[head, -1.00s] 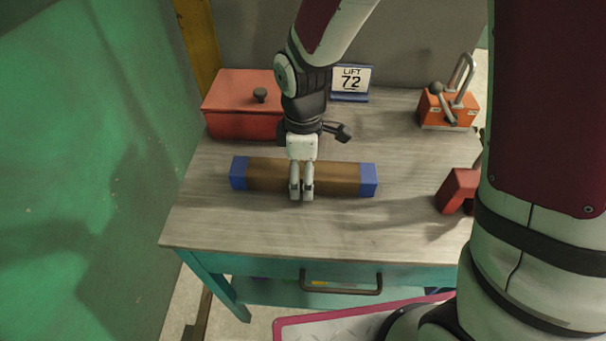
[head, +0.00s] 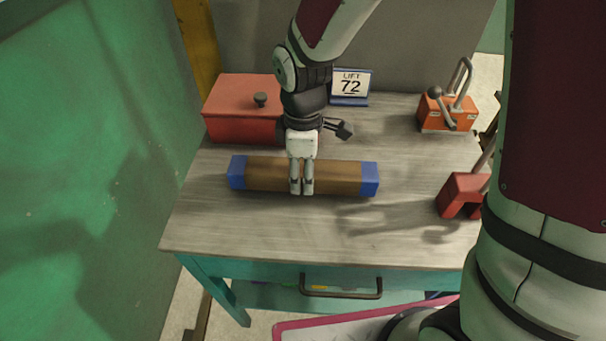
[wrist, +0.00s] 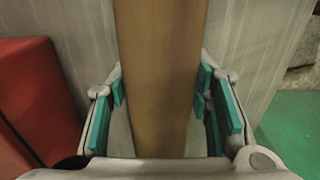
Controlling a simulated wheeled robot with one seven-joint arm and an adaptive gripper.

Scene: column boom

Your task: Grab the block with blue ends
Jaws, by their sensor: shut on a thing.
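The block with blue ends (head: 335,177) is a long brown bar with a blue cap at each end, seen in the head view across the middle of the table. My gripper (head: 301,188) is at its middle, coming from above, with the fingers shut on it. In the wrist view the brown middle of the block (wrist: 162,70) runs between the teal pads of my gripper (wrist: 162,88). The blue ends are out of the wrist view. Whether the block's underside touches the table is hard to tell.
A red box with a black knob (head: 240,108) stands behind left of the block. A sign reading "LIFT 72" (head: 350,86), an orange padlock-like item (head: 448,110) and a red tool (head: 463,194) are also on the table (head: 260,235). The table's front is clear.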

